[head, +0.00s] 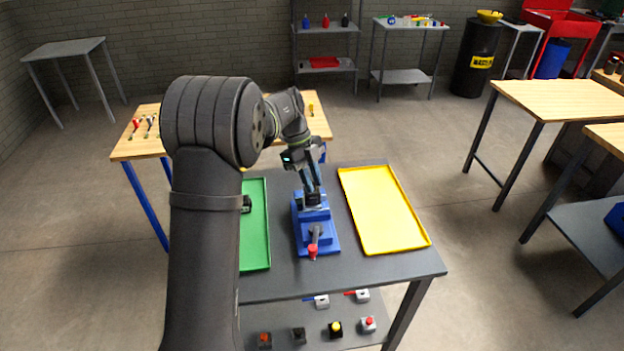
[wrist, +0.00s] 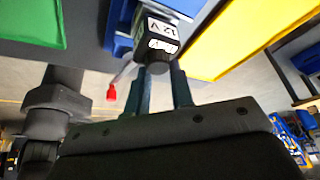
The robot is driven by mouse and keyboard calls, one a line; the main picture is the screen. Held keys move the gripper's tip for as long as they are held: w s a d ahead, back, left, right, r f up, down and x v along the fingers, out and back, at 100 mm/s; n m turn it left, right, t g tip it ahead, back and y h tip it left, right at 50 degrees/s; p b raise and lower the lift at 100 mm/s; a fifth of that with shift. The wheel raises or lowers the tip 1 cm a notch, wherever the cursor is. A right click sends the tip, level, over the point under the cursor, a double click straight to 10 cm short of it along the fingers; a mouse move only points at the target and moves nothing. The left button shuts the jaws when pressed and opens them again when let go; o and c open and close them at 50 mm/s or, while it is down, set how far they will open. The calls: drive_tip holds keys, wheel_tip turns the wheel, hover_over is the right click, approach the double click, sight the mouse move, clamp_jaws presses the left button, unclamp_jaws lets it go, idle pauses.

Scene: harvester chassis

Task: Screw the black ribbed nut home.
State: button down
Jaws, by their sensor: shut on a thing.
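A black block with white "12 V" labels (wrist: 158,38) sits in the blue vise (head: 317,228) on the grey table. A small dark round part (wrist: 158,68), which looks like the black ribbed nut, shows at the block's end between my fingertips in the wrist view. Its ribs are too small to make out. My gripper (head: 312,188) points down over the vise, and its two fingers (wrist: 162,76) are shut on this part. In the head view the fingers mostly hide the nut, and I cannot tell how far it is threaded on.
A green tray (head: 256,240) holding a black item (head: 246,203) lies left of the vise. An empty yellow tray (head: 385,210) lies to the right. The vise's red-tipped handle (head: 313,250) sticks out toward the front. A lower shelf holds several small switches.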

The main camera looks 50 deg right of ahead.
drive_tip(key=c, duration=1.2)
unclamp_jaws()
drive_tip(key=shift+o, duration=0.2)
drive_tip(key=v, duration=1.7)
drive_tip(key=shift+w, duration=0.1)
drive_tip(key=x, duration=1.7)
drive_tip(key=shift+n+h, duration=0.4)
drive_tip(key=shift+n, duration=0.5)
